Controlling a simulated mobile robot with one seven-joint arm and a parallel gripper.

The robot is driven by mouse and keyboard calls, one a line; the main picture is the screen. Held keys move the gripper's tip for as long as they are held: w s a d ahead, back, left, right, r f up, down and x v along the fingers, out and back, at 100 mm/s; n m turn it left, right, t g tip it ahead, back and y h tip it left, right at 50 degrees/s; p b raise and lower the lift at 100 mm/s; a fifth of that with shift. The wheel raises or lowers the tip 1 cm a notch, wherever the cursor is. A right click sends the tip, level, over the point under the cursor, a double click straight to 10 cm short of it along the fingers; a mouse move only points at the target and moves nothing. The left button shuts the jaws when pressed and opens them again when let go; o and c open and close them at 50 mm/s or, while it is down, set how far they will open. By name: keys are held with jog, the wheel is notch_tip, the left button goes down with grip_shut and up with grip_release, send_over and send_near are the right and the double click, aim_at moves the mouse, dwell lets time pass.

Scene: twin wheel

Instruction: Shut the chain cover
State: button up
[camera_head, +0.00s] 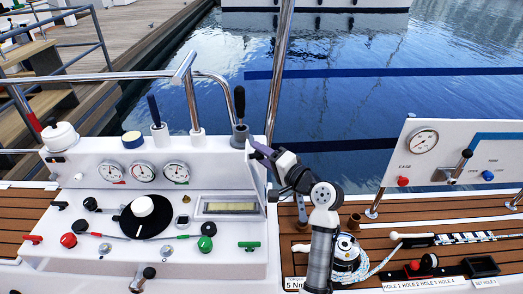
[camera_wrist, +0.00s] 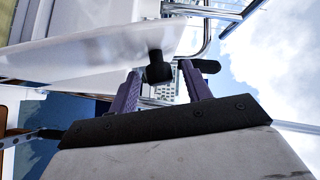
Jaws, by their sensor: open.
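I cannot pick out the chain cover for certain in either view. My gripper (camera_head: 257,150) is at the right end of the white console's raised back panel (camera_head: 225,166), close to the foot of an upright black-handled lever (camera_head: 239,102). In the wrist view my gripper (camera_wrist: 158,72) is open, with its two purple fingers apart. A black knob-like part (camera_wrist: 156,68) by a white panel (camera_wrist: 90,52) shows between the fingertips; I cannot tell whether they touch it. A black rounded handle (camera_wrist: 208,66) shows just right of the right fingertip.
Three dials, a second black lever (camera_head: 153,108) and a metal rail (camera_head: 100,76) crowd the console. A winch with rope (camera_head: 347,246) stands beside my arm. A white gauge panel (camera_head: 450,150) is at the right. Open water lies behind.

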jog(key=shift+w+a, duration=0.3)
jog(key=shift+w, duration=0.05)
jog(key=shift+c, duration=0.2)
grip_shut()
jog(key=shift+a, duration=0.1)
